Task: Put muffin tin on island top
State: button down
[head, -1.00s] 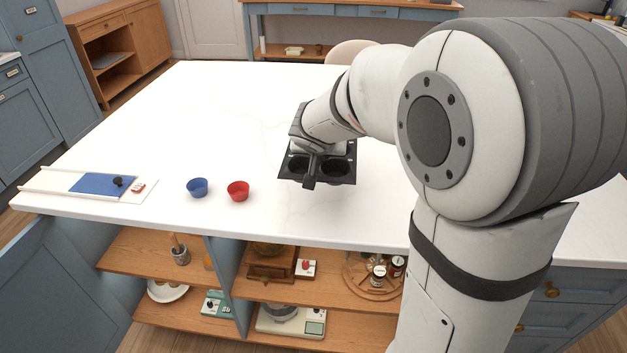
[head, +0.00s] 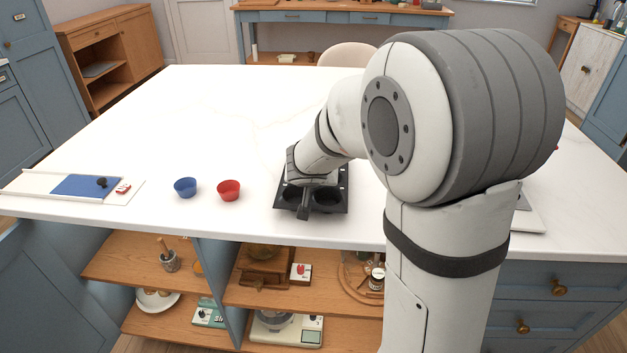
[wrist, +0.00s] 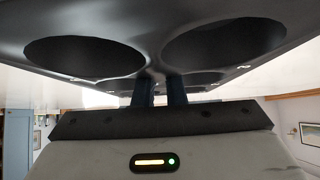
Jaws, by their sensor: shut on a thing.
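The dark muffin tin (head: 340,197) is at the front middle of the white island top (head: 150,120). My gripper (head: 306,200) is shut on it, and my wrist covers part of the tin. In the wrist view the tin (wrist: 150,40) fills the upper part, with its large round cups showing, and my gripper's fingers (wrist: 160,92) meet it between the cups. The tin looks roughly level, on or just above the surface; I cannot tell whether it touches.
A blue cup (head: 186,188) and a red cup (head: 229,190) stand left of the tin. A board with a blue sheet (head: 85,186) lies at the far left. Open shelves (head: 150,270) below hold several items. The island's middle and back are clear.

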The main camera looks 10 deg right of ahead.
jog(key=shift+f, duration=0.1)
jog(key=c, duration=1.9)
grip_release()
jog(key=shift+f+b, duration=0.1)
jog(key=shift+b, duration=0.2)
jog(key=shift+c, duration=0.2)
jog(key=o, duration=0.5)
jog(key=shift+c, duration=0.2)
